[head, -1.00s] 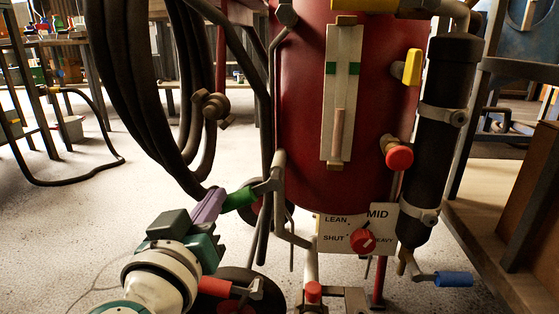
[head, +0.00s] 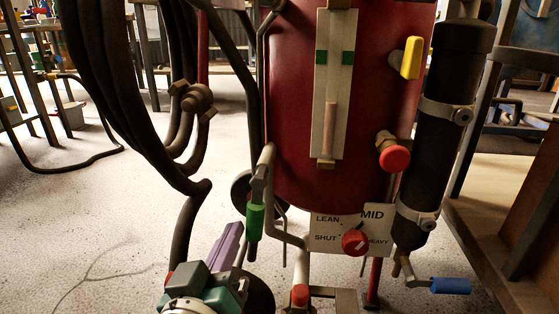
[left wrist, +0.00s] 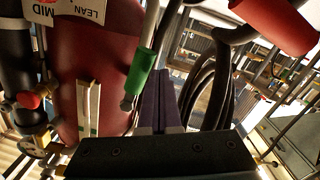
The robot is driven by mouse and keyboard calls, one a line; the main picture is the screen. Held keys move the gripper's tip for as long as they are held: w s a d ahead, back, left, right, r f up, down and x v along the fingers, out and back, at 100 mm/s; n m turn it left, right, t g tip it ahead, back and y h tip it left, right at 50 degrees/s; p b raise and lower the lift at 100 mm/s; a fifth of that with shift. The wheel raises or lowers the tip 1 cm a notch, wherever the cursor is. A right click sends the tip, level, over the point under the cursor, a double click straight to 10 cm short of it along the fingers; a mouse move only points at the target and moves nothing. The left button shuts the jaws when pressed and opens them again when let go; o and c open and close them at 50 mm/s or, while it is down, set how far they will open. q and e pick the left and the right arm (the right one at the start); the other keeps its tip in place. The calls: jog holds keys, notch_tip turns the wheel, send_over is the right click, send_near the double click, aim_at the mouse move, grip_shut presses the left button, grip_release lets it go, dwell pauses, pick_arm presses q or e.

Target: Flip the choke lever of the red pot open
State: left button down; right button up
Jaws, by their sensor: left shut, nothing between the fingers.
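The red pot (head: 345,110) stands upright in the middle of the head view. A lever with a green grip (head: 255,222) hangs at its lower left, grip pointing down; it also shows in the left wrist view (left wrist: 139,70). No label marks it as the choke lever. My left gripper (head: 232,240), with purple fingers, is just left of the green grip. Its fingers (left wrist: 160,105) are shut and empty, close beside the grip; I cannot tell if they touch. A red grip (left wrist: 275,25) shows in the left wrist view. My right gripper is not in view.
A plate with a red dial (head: 355,242) sits under the pot. A yellow handle (head: 411,58), red knob (head: 395,158), black cylinder (head: 445,130) and blue handle (head: 450,286) are on the right. Dark hoses (head: 120,100) hang on the left. Open floor lies at lower left.

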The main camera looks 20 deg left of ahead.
pick_arm(q)
jog(key=shift+w+d+f, duration=0.15)
jog(key=shift+d+f, duration=0.05)
jog(key=shift+d, duration=0.2)
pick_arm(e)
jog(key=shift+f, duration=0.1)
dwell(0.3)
